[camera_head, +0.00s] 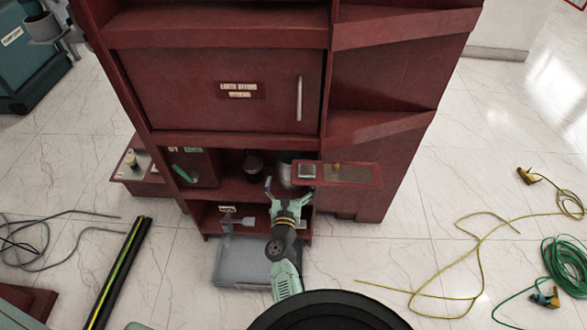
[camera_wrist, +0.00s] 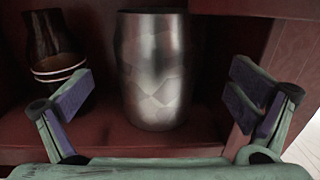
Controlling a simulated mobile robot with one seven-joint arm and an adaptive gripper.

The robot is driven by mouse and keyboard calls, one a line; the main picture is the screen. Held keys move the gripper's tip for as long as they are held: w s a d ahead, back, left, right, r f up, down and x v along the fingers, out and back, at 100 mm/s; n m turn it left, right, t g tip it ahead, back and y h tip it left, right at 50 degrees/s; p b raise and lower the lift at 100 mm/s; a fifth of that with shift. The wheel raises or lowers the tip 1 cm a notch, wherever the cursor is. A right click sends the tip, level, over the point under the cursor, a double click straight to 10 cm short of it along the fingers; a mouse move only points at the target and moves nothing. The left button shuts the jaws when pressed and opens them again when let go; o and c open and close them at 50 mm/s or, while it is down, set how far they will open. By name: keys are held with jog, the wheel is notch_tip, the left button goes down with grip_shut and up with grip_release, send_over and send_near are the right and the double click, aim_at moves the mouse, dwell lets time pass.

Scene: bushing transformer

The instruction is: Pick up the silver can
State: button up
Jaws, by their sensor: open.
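The silver can (camera_wrist: 152,70) stands upright on a dark red cabinet shelf. In the wrist view it is in the middle, beyond and between the two fingers, and its full height nearly shows. My gripper (camera_wrist: 158,98) is open, with one finger to the left of the can and one to the right, and nothing held. In the head view my gripper (camera_head: 290,186) is at the shelf opening, and the can (camera_head: 286,173) shows only in part behind it. I cannot tell whether a finger touches the can.
A dark vase-like pot with pale bands (camera_wrist: 55,50) stands left of the can. The shelf's side wall (camera_wrist: 255,50) is close on the right. A red flap (camera_head: 350,175) juts out at the right of the opening. A translucent bin (camera_head: 230,262) is below.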

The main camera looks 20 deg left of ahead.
aim_at(292, 153)
jog(key=x, duration=0.4)
jog(key=p+x, duration=0.1)
jog(key=x, duration=0.2)
jog(key=shift+a+r, duration=0.2)
jog(key=shift+r, duration=0.2)
jog(key=shift+c, duration=0.4)
jog(key=c, duration=1.3)
jog(key=shift+w+r, duration=0.1)
jog(key=shift+r, duration=0.1)
jog(key=shift+c, duration=0.2)
